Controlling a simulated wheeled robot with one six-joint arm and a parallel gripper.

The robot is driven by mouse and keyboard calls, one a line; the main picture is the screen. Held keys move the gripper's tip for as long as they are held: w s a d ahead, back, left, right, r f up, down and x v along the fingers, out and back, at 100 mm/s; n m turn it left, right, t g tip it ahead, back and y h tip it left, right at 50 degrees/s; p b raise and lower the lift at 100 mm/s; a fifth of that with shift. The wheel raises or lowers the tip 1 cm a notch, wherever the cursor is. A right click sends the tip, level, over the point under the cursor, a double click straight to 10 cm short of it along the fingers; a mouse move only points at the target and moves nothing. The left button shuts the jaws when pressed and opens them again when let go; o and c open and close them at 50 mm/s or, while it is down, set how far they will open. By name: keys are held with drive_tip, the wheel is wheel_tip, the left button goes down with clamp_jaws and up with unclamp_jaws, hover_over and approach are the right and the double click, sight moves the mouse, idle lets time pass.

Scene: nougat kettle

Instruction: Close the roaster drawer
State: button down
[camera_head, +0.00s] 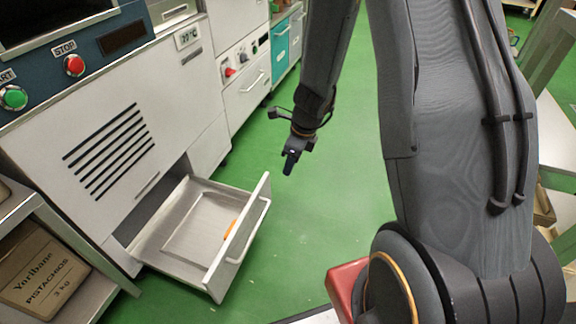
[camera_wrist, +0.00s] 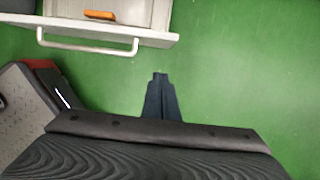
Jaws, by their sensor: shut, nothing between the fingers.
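The roaster drawer (camera_head: 212,279) is pulled out from the lower front of the white roaster (camera_head: 165,110) in the head view. It has a light front panel with a bar handle (camera_head: 256,236) and a shallow tray inside. An orange item (camera_head: 229,229) lies in it near the front. In the wrist view the drawer front (camera_wrist: 160,38) and its handle (camera_wrist: 85,47) show at the top left. My gripper (camera_head: 289,165) hangs above the green floor, to the right of the drawer and apart from it. Its fingers (camera_wrist: 160,78) are shut and empty, pointing past the handle's right end.
Green floor (camera_head: 320,215) is free in front of the drawer. A shelf with a pistachio box (camera_head: 42,270) stands left of the drawer. Further cabinets (camera_head: 243,85) line the wall behind. Shelving (camera_head: 557,130) stands at the right. The roaster has green and red buttons (camera_head: 74,65).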

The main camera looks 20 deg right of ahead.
drive_tip(key=w+a+f+b, duration=0.3)
drive_tip(key=a+f+b, duration=0.1)
drive_tip(key=f, duration=0.2)
drive_tip(key=shift+w+a, duration=0.15)
drive_tip(key=shift+w, duration=0.05)
drive_tip(key=shift+a, duration=0.1)
idle(0.4)
